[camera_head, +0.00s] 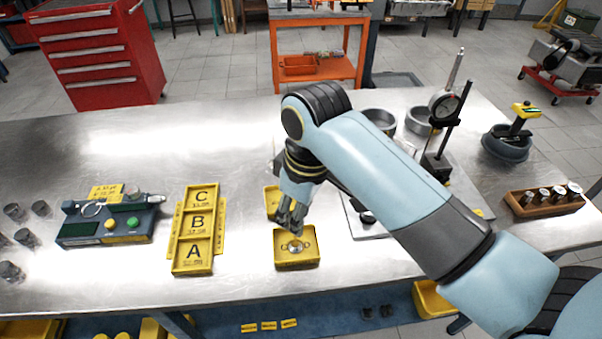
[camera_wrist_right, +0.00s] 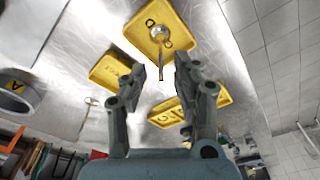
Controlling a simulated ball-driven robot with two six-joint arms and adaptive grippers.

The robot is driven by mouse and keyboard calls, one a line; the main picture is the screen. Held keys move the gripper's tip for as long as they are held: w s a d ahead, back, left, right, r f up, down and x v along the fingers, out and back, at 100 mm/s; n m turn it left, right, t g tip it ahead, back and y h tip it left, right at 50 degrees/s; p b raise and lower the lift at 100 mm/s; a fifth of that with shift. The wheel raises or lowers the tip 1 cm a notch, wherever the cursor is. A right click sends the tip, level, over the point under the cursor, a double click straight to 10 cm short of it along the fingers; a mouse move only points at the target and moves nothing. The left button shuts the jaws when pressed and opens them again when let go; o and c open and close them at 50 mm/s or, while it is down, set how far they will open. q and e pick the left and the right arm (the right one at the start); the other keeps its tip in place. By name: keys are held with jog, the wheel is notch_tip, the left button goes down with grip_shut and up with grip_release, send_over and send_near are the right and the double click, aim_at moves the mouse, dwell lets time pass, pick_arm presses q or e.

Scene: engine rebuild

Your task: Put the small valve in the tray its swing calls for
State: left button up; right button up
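The small valve (camera_head: 295,246) is at a small yellow tray (camera_head: 283,263) near the front middle of the bench. In the right wrist view the valve's round silver part (camera_wrist_right: 160,34) is over the tray, with a thin stem reaching toward the fingertips. My right gripper (camera_head: 291,222) is just above this tray; in its wrist view the fingers (camera_wrist_right: 165,74) are apart, with nothing clamped between them. A yellow sorting tray (camera_head: 193,268) marked A, B and C stands to the left. A dial gauge (camera_head: 445,105) stands on the right. My left gripper is not in view.
Another yellow tray (camera_head: 271,199) is partly hidden behind my right gripper. A dark green device (camera_head: 105,232) and several metal cylinders stand at the left. A wooden rack (camera_head: 520,208) and grey rings are at the right. Bare bench lies between the sorting tray and the device.

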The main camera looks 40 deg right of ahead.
notch_tip(320, 180, up, 7)
jog(key=shift+s+d+r, duration=0.15)
jog(key=shift+s+d, duration=0.05)
jog(key=shift+s, duration=0.2)
dwell(0.4)
